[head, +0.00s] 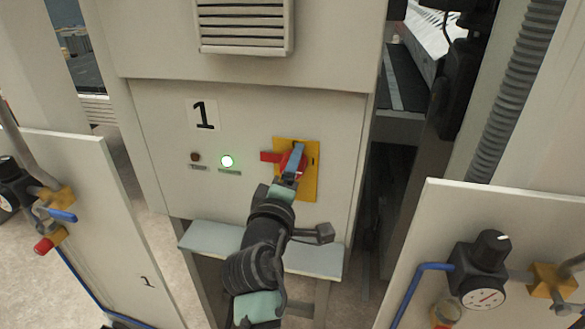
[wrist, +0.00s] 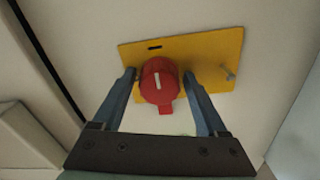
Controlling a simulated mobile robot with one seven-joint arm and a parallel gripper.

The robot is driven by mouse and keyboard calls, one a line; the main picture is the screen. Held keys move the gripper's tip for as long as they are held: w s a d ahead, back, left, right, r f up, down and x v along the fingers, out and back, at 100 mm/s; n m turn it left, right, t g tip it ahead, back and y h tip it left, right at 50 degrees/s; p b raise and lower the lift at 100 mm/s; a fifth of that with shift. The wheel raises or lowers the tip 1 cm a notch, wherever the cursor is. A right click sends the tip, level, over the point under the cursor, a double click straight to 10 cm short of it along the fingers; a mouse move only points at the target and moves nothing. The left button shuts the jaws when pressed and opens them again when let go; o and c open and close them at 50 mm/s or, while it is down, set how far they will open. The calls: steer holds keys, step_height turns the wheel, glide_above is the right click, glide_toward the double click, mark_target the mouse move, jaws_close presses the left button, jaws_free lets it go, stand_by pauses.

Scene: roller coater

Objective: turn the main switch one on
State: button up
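The main switch is a red rotary knob (head: 270,156) on a yellow plate (head: 311,180), on the cabinet panel marked 1. In the head view its red handle points left; my gripper (head: 293,160) covers part of it. In the wrist view, the knob (wrist: 158,80) shows a white line on its face, and its handle points down the picture. My gripper (wrist: 160,76) has one blue finger on each side of the knob, with a small gap visible on both sides. Whether the fingertips reach past the knob's face is hard to tell.
A grey ledge (head: 215,245) juts out below the panel. Side panels with gauges (head: 483,297) and blue hoses stand left and right. A vent (head: 243,25) is above.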

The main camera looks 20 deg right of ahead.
steer(key=shift+o, duration=0.4)
steer(key=b+v, duration=0.2)
steer(key=v, duration=1.1)
